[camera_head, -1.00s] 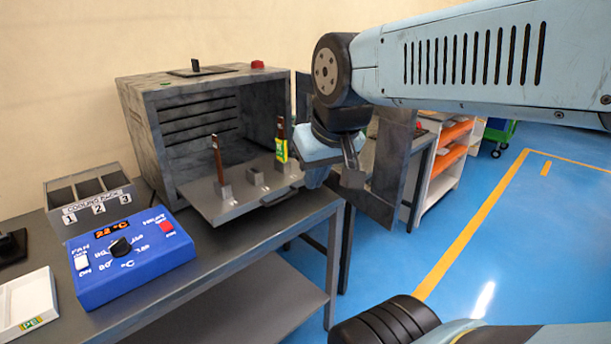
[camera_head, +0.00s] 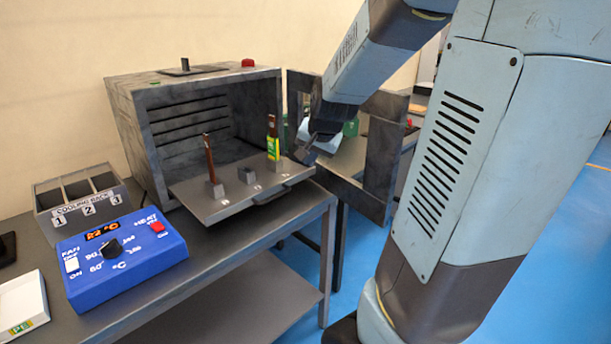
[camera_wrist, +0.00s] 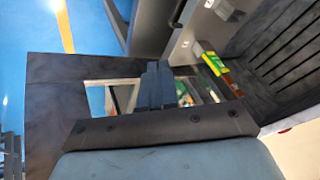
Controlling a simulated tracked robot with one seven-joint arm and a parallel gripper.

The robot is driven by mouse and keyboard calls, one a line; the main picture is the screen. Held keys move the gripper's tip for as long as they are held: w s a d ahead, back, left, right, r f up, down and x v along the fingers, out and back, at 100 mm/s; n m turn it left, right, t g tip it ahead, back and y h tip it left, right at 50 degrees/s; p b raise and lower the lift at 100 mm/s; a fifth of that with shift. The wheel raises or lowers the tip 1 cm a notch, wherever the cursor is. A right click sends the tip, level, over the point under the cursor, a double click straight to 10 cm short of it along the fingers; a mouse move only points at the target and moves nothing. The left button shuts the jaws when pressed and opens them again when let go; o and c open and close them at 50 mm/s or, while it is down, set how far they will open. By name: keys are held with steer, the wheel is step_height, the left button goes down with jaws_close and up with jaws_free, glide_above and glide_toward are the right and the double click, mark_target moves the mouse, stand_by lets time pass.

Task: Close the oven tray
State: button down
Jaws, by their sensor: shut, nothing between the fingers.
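The oven (camera_head: 190,125) is a dark grey box on the table with its front open. Its tray (camera_head: 240,188) is pulled out in front, with a handle (camera_head: 272,194) on the front edge and three small holders on top. A brown bar (camera_head: 209,160) stands in the left holder and a bar with a yellow-green label (camera_head: 272,142) stands in the right one. My gripper (camera_head: 304,152) is shut and empty, just right of the tray beside the labelled bar.
The oven door (camera_head: 350,155) is swung open to the right, close behind my gripper. A blue control box (camera_head: 120,255), a cooling rack (camera_head: 85,200) and a white tray (camera_head: 22,305) are on the table (camera_head: 240,245) at left. Blue floor lies at right.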

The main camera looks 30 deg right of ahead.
steer(key=w+d+f+m+h, duration=0.1)
steer(key=w+d+f+m, duration=0.3)
steer(key=w+d+f, duration=0.2)
steer(key=shift+w+d+f+h, duration=0.2)
steer(key=shift+d+f+h, duration=0.2)
steer(key=shift+d, duration=0.25)
steer(key=shift+x, duration=4.9)
steer(key=shift+w+a+r, duration=0.1)
steer(key=shift+w+a, duration=0.15)
steer(key=shift+w, duration=0.4)
steer(key=shift+w+a+f, duration=0.1)
steer(key=shift+w+a, duration=0.1)
steer(key=shift+w, duration=0.4)
steer(key=shift+w+a+r, duration=0.1)
steer(key=shift+w+a, duration=0.15)
steer(key=shift+w, duration=0.4)
